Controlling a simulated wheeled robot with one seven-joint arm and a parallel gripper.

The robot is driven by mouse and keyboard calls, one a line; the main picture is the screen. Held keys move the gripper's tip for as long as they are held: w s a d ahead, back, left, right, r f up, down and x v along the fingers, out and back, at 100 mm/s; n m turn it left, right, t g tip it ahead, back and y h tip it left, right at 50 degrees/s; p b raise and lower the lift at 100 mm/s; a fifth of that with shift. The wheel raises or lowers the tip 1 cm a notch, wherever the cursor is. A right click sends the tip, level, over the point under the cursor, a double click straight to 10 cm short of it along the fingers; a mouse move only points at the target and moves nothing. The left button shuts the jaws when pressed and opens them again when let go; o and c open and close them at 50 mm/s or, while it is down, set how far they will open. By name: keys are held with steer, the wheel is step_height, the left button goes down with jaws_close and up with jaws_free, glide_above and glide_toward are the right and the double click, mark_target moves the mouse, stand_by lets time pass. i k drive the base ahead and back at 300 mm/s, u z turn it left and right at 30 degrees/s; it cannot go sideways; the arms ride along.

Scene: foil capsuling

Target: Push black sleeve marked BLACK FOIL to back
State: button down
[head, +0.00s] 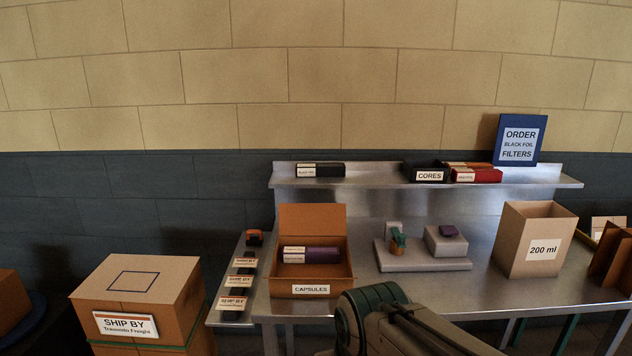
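A black sleeve (333,170) with a small white label lies lengthwise on the raised metal shelf (540,178), towards its left end. Its label is too small to read surely, but it looks like BLACK FOIL. The sleeve's long side faces me and bare shelf shows in front of it. Its exact distance from the shelf's back edge is hard to tell. Part of my arm rises at the bottom centre, well below the shelf and apart from the sleeve. My gripper's fingers are not in view.
Below stand an open CAPSULES box (311,275) holding purple sleeves, grey fixtures (421,256) and a 200 ml carton (522,245). The shelf's middle is clear.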

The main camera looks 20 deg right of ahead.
mark_target(337, 169)
steer(key=z, duration=0.3)
steer(key=k, duration=0.2)
steer(key=u, duration=0.95)
steer(key=i, duration=1.5)
steer(key=z, duration=0.7)
